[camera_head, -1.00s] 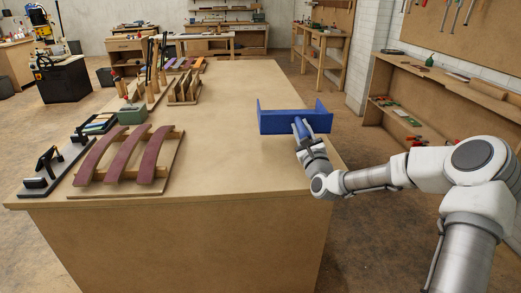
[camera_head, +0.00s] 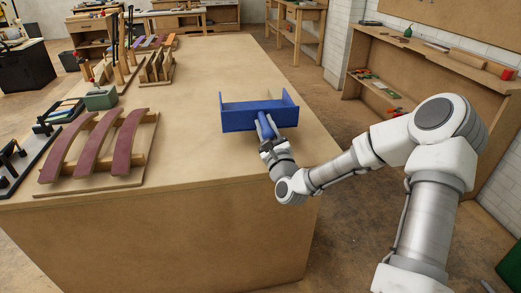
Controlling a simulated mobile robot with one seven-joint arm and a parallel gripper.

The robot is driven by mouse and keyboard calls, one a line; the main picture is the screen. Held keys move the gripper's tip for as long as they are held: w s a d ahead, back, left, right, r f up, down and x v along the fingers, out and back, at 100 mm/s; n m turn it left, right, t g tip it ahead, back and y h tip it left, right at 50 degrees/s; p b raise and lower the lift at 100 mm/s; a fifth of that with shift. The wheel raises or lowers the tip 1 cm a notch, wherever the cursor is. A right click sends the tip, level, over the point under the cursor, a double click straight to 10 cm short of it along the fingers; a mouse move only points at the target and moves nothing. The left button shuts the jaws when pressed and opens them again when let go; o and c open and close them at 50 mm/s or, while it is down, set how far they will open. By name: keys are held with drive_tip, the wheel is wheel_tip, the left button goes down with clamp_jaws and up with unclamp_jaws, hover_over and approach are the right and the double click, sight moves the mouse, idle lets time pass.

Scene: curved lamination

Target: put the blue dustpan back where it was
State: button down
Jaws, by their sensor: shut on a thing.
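The blue dustpan (camera_head: 240,117) is at the right part of the big wooden workbench (camera_head: 205,160), near its right edge. Its open tray and raised side walls show, and its handle points toward me. My gripper (camera_head: 267,132) is shut on the handle from the near side. The fingertips are partly hidden against the handle. I cannot tell whether the dustpan rests on the top or hangs just above it.
Curved purple laminated strips (camera_head: 97,145) lie on a wooden form at the left. A green box (camera_head: 100,98) and wooden forms (camera_head: 156,68) stand behind them. The middle of the bench is clear. A wooden shelf unit (camera_head: 430,70) stands along the right wall.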

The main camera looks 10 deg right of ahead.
drive_tip(key=shift+s+a+f+b, duration=0.15)
drive_tip(key=shift+s+a+f, duration=0.3)
drive_tip(key=shift+s, duration=0.2)
drive_tip(key=shift+s+a+f+b, duration=0.15)
drive_tip(key=shift+s+a+f, duration=0.25)
drive_tip(key=shift+s, duration=0.2)
drive_tip(key=shift+f+b, duration=0.85)
drive_tip(key=shift+f, duration=1.1)
drive_tip(key=shift+f, duration=0.15)
drive_tip(key=c, duration=0.6)
unclamp_jaws()
drive_tip(key=shift+r, duration=0.2)
drive_tip(key=p+v, duration=0.1)
drive_tip(key=v, duration=1.1)
